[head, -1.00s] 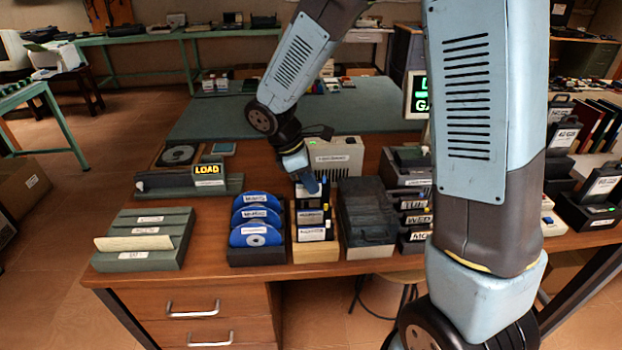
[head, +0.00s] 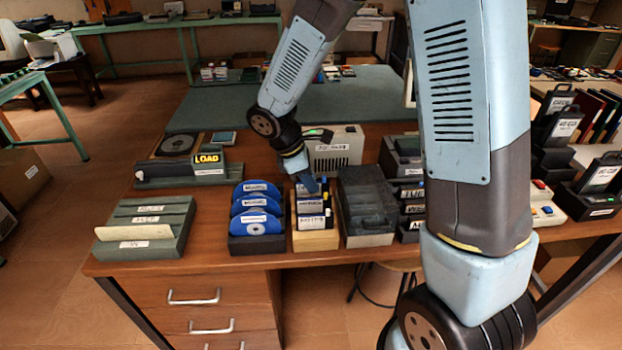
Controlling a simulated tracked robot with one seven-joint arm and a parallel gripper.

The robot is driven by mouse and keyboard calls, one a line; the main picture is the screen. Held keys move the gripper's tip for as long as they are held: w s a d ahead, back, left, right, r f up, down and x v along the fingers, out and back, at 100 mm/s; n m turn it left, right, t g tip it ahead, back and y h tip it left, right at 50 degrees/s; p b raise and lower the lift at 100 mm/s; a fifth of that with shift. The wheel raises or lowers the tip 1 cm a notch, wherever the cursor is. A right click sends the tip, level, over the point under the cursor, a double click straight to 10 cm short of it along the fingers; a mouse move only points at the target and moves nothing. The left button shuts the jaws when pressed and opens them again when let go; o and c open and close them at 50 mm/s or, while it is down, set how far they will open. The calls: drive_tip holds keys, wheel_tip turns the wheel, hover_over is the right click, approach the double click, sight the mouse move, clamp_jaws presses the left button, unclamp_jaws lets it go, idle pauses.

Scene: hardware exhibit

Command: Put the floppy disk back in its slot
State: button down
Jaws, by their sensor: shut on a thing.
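My gripper (head: 308,185) reaches down at the top of a small wooden floppy holder (head: 315,241) on the desk. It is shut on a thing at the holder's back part. That thing is mostly hidden by the fingers and too small to make out; it may be a floppy disk. Dark floppy disks with white labels (head: 311,221) stand upright in the holder. I cannot tell how deep the held thing sits, or whether it is in a slot.
Blue discs (head: 256,224) stand in a dark rack just left of the holder. A dark lidded box (head: 366,207) stands close on the right. A beige device (head: 337,150) is behind. A LOAD sign (head: 208,158) and a green slotted block (head: 150,220) are further left.

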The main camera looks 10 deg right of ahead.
idle(0.4)
drive_tip(key=c, duration=1.2)
unclamp_jaws()
drive_tip(key=shift+o, duration=0.2)
drive_tip(key=shift+r, duration=3.95)
